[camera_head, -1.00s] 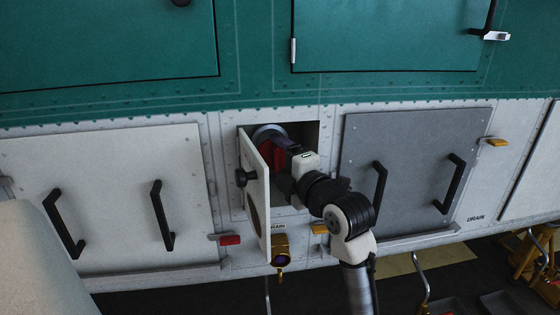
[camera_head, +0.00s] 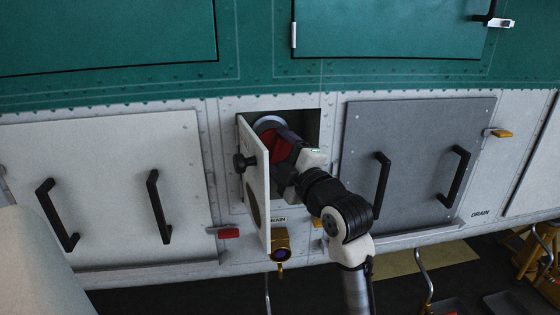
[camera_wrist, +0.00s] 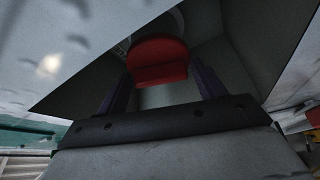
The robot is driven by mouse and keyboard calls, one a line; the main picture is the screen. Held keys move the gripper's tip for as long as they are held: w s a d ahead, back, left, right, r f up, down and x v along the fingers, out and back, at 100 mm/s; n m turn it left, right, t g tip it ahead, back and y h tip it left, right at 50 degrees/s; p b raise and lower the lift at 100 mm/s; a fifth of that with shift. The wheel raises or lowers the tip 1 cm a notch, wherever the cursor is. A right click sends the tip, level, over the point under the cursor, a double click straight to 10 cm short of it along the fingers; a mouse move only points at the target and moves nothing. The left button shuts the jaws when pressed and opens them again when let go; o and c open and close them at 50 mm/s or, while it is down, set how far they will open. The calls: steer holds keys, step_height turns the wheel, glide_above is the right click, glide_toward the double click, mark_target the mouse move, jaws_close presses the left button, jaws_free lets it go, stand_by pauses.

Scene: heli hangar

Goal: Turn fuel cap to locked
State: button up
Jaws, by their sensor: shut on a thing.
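The fuel cap is a red grip (camera_head: 276,150) in front of a pale round rim (camera_head: 268,122), inside a square recess in the white lower panel. My gripper (camera_head: 285,143) reaches into the recess from the lower right and is shut on the red grip. In the wrist view the red grip (camera_wrist: 158,60) sits between my two dark fingers, and the rim shows partly behind it. The cap appears rolled against the recess walls in that view. Any lock marking is hidden or too small to read.
A white hinged door (camera_head: 255,185) with a black knob (camera_head: 243,162) stands open close to the left of my gripper. A brass drain fitting (camera_head: 280,246) hangs below. A grey panel (camera_head: 408,160) with black handles is to the right.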

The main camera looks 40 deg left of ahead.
steer(key=m+t, duration=0.1)
steer(key=m, duration=0.2)
steer(key=m+t+b, duration=0.1)
steer(key=m, duration=0.2)
steer(key=shift+s+f+m+t+y, duration=0.1)
steer(key=shift+f+m+t+y, duration=0.1)
steer(key=shift+m+t+y, duration=0.15)
steer(key=m+t, duration=0.1)
steer(key=m, duration=0.2)
steer(key=m+t+p, duration=0.1)
steer(key=m+t, duration=0.1)
steer(key=m, duration=0.2)
steer(key=shift+a+t, duration=0.1)
steer(key=shift+t, duration=0.15)
steer(key=shift+m+p, duration=0.3)
steer(key=shift+m, duration=0.05)
steer(key=o, duration=0.7)
steer(key=shift+o, duration=0.2)
